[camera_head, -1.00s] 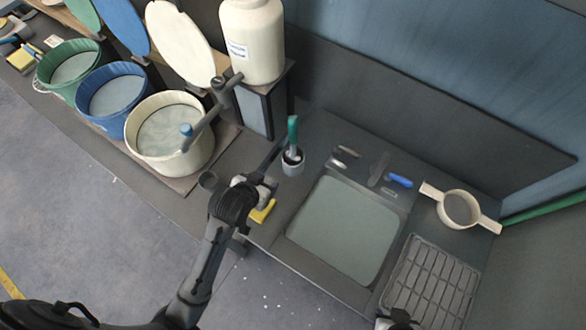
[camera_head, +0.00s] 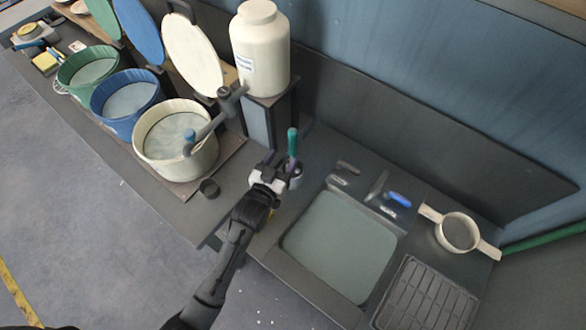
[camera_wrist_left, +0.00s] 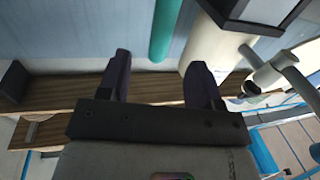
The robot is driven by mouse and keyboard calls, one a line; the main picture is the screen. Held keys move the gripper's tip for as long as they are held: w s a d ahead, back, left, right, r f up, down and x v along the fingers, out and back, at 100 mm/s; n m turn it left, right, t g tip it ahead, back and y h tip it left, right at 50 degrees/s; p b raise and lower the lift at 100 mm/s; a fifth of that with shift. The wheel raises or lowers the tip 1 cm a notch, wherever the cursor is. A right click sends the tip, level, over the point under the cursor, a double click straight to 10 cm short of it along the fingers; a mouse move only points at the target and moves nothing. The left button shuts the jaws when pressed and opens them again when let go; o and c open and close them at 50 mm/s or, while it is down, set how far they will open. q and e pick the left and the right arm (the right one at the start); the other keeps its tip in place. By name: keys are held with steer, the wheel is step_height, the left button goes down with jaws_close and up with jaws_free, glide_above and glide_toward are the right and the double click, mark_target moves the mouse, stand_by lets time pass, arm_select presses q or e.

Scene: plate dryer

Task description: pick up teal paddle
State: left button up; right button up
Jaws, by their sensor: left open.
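The teal paddle (camera_head: 292,142) stands upright, its teal handle rising from a small grey cup (camera_head: 297,181) on the dark counter. My left gripper (camera_head: 278,165) is open, close beside the handle on its left and partly in front of the cup. In the left wrist view the teal handle (camera_wrist_left: 164,28) lines up with the gap between the two dark fingers (camera_wrist_left: 161,72), beyond their tips. The handle is apart from both fingers there. The paddle's lower end is hidden in the cup. My right gripper does not show.
A cream bucket (camera_head: 205,158) with a grey tap arm (camera_head: 212,122) above it stands to the left. A white jar (camera_head: 262,50) sits on a stand behind the cup. A grey-green basin (camera_head: 340,245), blue-handled tool (camera_head: 398,199) and strainer (camera_head: 457,231) lie to the right.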

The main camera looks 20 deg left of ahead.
mark_target(296, 135)
arm_select(q)
steer(key=shift+w+d+p, duration=0.15)
steer(key=shift+w+p, duration=0.1)
steer(key=shift+w, duration=2.2)
steer(key=shift+w+d+p, duration=0.1)
steer(key=shift+w+p, duration=0.15)
steer(key=shift+w, duration=2.15)
steer(key=shift+r, duration=0.1)
steer(key=c, duration=1)
